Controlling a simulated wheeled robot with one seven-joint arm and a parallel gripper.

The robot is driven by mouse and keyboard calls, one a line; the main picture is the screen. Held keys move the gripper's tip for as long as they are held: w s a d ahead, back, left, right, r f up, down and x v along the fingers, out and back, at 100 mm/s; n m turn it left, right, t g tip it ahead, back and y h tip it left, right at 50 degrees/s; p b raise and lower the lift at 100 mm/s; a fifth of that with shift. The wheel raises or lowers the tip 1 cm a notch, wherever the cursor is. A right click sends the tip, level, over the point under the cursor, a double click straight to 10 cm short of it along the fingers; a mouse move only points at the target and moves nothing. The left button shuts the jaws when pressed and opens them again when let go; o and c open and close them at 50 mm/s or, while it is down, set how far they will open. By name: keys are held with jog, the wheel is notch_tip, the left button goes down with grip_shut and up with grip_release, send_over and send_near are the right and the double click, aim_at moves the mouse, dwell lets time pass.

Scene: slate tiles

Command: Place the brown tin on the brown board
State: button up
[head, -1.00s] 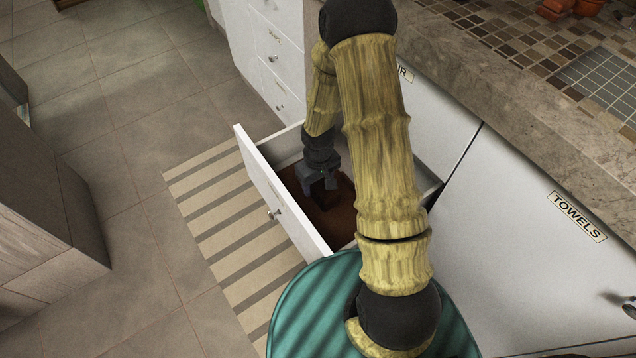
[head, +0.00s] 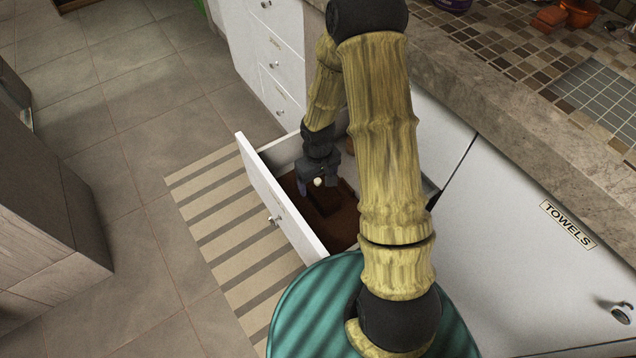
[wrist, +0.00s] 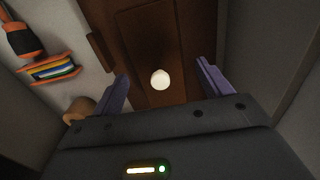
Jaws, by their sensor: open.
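The brown tin (head: 327,200) is a dark box lying on the brown board (head: 343,229) inside the pulled-out drawer. A small round white knob (head: 318,182) shows at the tin, between my fingers; I cannot tell for certain that it belongs to the tin. In the wrist view the tin (wrist: 150,40) lies on the board (wrist: 204,38), and the white knob (wrist: 160,79) is between and beyond the fingertips. My gripper (head: 319,185) is open and empty just above the tin. Its two fingers (wrist: 163,75) stand apart, with clear gaps to the knob. My gripper hides the tin's near end.
The open white drawer's front panel (head: 276,203) and side walls enclose the space tightly. In the wrist view, an orange-and-black handle (wrist: 24,38), a colourful stack (wrist: 50,68) and a wooden cylinder (wrist: 80,108) lie left of the board. A stone counter (head: 520,115) overhangs at right.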

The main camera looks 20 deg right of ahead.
notch_tip(320, 180, up, 8)
jog(key=p, duration=0.3)
jog(key=shift+f, duration=0.15)
jog(key=shift+s+r, duration=0.1)
jog(key=shift+r, duration=0.25)
jog(key=s+r+m+t, duration=0.2)
jog(key=s+r+m, duration=0.1)
jog(key=s+r, duration=0.7)
notch_tip(320, 180, up, 5)
jog(key=shift+s+d+f+m+t, duration=0.2)
jog(key=shift+s+m+t, duration=0.1)
dwell(0.5)
